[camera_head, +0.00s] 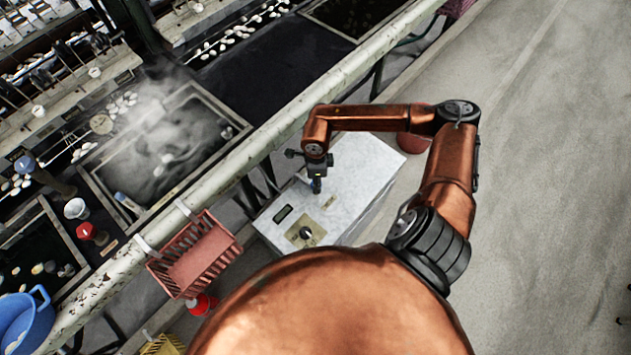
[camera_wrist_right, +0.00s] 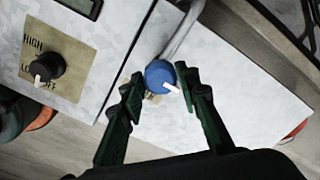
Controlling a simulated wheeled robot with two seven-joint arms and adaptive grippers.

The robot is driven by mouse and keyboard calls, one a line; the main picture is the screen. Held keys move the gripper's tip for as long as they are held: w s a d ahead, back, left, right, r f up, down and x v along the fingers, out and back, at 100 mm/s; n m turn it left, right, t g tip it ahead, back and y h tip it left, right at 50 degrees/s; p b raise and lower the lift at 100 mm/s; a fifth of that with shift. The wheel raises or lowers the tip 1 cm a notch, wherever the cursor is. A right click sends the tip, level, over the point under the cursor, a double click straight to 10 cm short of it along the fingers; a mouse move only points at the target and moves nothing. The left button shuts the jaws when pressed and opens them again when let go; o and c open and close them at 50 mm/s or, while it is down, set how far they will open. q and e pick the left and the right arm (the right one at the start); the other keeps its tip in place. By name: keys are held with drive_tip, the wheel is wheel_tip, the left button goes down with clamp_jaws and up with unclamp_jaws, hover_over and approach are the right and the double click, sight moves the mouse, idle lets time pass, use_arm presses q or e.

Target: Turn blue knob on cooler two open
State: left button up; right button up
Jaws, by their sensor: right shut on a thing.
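The blue knob (camera_wrist_right: 160,75) shows in the right wrist view, on the pale, speckled top of the cooler (camera_wrist_right: 190,125). My left gripper is not in view.
A black knob (camera_wrist_right: 46,67) on a brass plate marked HIGH, LOW and OFF is beside the blue one. A red basket (camera_head: 196,258) hangs on the pale rail (camera_head: 262,137) left of the cooler. A steaming basin (camera_head: 165,150) lies beyond. Open floor (camera_head: 540,180) is at right.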

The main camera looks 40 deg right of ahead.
idle(0.3)
drive_tip(key=o, duration=1.1)
drive_tip(key=shift+o, duration=0.2)
wheel_tip(320, 180, up, 12)
